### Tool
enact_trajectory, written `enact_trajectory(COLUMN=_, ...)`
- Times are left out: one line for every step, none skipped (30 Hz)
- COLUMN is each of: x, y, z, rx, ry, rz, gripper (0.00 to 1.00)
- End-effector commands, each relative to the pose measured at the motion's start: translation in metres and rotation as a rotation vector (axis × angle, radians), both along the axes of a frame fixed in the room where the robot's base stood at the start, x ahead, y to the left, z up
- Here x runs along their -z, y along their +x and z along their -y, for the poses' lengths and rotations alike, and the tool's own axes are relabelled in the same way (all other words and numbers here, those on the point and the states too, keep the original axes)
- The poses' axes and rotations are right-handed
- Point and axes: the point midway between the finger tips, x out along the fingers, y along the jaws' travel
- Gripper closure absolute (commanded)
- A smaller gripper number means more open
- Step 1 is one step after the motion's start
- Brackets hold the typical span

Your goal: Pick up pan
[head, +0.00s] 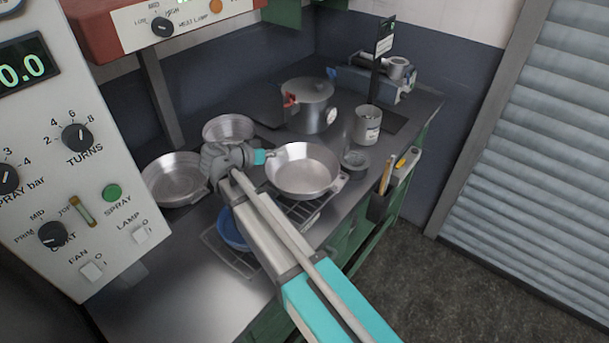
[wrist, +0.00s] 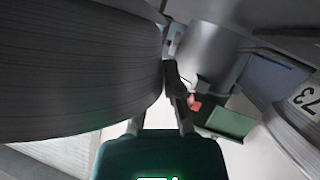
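A shallow round metal pan (head: 302,171) sits in the middle of the head view, over the right part of a wire rack. A small tab shows at its right edge. My gripper (head: 264,156) is at the pan's upper-left rim. In the wrist view the pan's curved grey wall (wrist: 80,75) fills the left side. My gripper (wrist: 166,90) has one dark finger drawn in against the edge of this wall. The other finger is mostly hidden by the wall. The gripper looks shut on the pan's rim. Whether the pan is clear of the rack cannot be told.
Two more pans, one at the left (head: 175,180) and one behind it (head: 228,128), lie close to my arm. The front-left counter is clear.

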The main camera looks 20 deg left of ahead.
Motion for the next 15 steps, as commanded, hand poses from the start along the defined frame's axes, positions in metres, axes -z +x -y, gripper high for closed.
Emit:
enact_trajectory(x=0.0001, y=-0.0001, z=0.0, rx=0.0, ry=0.0, rz=0.0, gripper=1.0)
enact_trajectory(x=0.0001, y=-0.0001, z=0.0, rx=0.0, ry=0.0, rz=0.0, gripper=1.0)
enact_trajectory(x=0.0001, y=-0.0001, z=0.0, rx=0.0, ry=0.0, rz=0.0, gripper=1.0)
enact_trajectory(x=0.0001, y=-0.0001, z=0.0, rx=0.0, ry=0.0, rz=0.0, gripper=1.0)
enact_trajectory(x=0.0001, y=-0.0001, z=0.0, rx=0.0, ry=0.0, rz=0.0, gripper=1.0)
enact_trajectory(x=0.0001, y=-0.0001, z=0.0, rx=0.0, ry=0.0, rz=0.0, gripper=1.0)
enact_trajectory(x=0.0001, y=-0.0001, z=0.0, rx=0.0, ry=0.0, rz=0.0, gripper=1.0)
enact_trajectory(x=0.0001, y=-0.0001, z=0.0, rx=0.0, ry=0.0, rz=0.0, gripper=1.0)
enact_trajectory(x=-0.0003, y=-0.0001, z=0.0, rx=0.0, ry=-0.002, rz=0.0, gripper=1.0)
enact_trajectory(x=-0.0003, y=-0.0001, z=0.0, rx=0.0, ry=-0.002, rz=0.0, gripper=1.0)
enact_trajectory(x=-0.0004, y=-0.0002, z=0.0, rx=0.0, ry=-0.002, rz=0.0, gripper=1.0)
enact_trajectory(x=-0.0003, y=-0.0002, z=-0.0001, rx=0.0, ry=-0.002, rz=0.0, gripper=1.0)
enact_trajectory(x=-0.0003, y=-0.0002, z=-0.0001, rx=0.0, ry=-0.002, rz=0.0, gripper=1.0)
enact_trajectory(x=-0.0003, y=-0.0002, z=-0.0001, rx=-0.001, ry=-0.001, rz=0.0, gripper=1.0)
enact_trajectory(x=-0.0006, y=-0.0002, z=-0.0001, rx=-0.001, ry=-0.001, rz=0.0, gripper=1.0)
